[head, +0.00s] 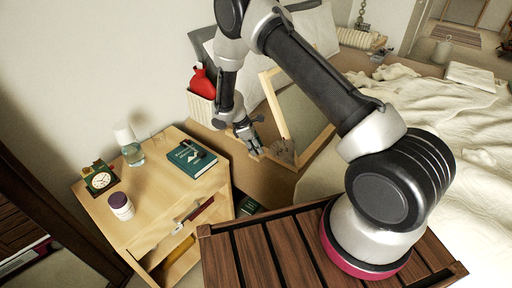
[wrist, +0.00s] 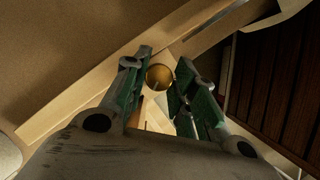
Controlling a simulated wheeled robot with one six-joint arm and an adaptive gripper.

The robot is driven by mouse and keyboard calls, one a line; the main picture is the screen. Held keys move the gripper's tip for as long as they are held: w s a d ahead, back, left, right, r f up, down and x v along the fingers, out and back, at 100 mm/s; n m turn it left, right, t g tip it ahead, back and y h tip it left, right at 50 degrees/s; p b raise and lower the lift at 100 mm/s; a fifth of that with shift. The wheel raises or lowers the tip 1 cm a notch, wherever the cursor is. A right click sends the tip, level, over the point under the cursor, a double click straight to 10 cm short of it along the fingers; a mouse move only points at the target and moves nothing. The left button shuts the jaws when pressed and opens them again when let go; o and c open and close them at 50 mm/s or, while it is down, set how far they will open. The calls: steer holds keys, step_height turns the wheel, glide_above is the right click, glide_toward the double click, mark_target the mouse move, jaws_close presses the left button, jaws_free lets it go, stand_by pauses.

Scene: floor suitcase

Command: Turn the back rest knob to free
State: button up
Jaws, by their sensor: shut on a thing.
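The back rest (head: 275,98) is a pale wooden frame leaning on the bed, in the middle of the head view. Its knob (wrist: 159,76) is round and brass-coloured and shows between the fingertips in the wrist view. My gripper (wrist: 161,80) has green-padded fingers, one on each side of the knob, and is shut on it. In the head view my gripper (head: 254,146) is at the lower left of the frame, and the knob is too small to make out there. I cannot read any mark for the knob's setting.
A wooden nightstand (head: 150,205) at the left carries a green book (head: 191,158), a clock (head: 101,180), a jar (head: 121,206) and a bottle (head: 130,146). A red bottle (head: 202,82) stands in a white basket behind my gripper. White bedding (head: 440,120) lies at the right.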

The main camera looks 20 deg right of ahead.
steer(key=n+t, duration=0.1)
steer(key=n, duration=0.2)
steer(key=n+t, duration=0.1)
steer(key=n, duration=0.2)
steer(key=shift+s+d+y, duration=0.15)
steer(key=shift+y, duration=0.15)
steer(key=shift+n+t+y, duration=0.3)
steer(key=shift+n+t, duration=0.25)
steer(key=shift+n, duration=1)
steer(key=shift+n+t+y, duration=0.3)
steer(key=shift+n+t, duration=0.25)
steer(key=shift+n, duration=1)
steer(key=o, duration=1)
steer(key=v, duration=1.2)
